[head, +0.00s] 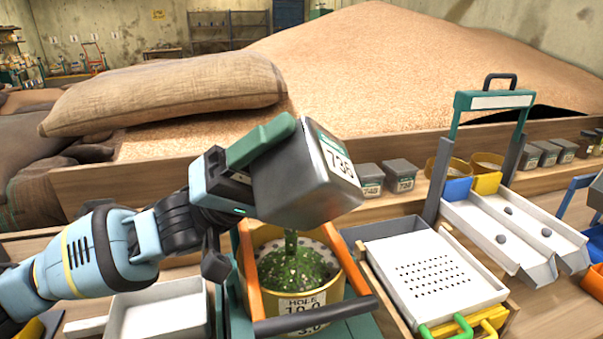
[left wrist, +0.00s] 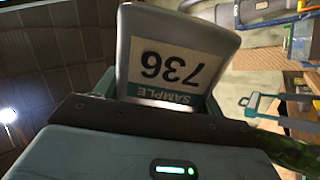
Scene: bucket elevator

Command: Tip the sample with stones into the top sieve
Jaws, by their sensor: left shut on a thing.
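My left gripper (head: 232,168) is shut on the green handle of a grey sample box (head: 305,190) labelled 736. The box is held tilted above the round brass sieve (head: 354,293), whose label shows a hole size starting with 10. A green stream (head: 291,243) falls from under the box onto a green heap with pale bits (head: 298,275) in the sieve. The box's mouth is hidden. In the left wrist view the box (left wrist: 175,60) shows its label upside down, with green material (left wrist: 290,152) at the lower right. My right gripper is not in view.
An orange-sided frame with a dark front bar (head: 315,317) surrounds the sieve. A white perforated tray (head: 440,278) stands to its right, a white pan (head: 155,315) to its left. More sample boxes (head: 400,173) line the back. A tall green-topped stand (head: 495,100) rises at the right.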

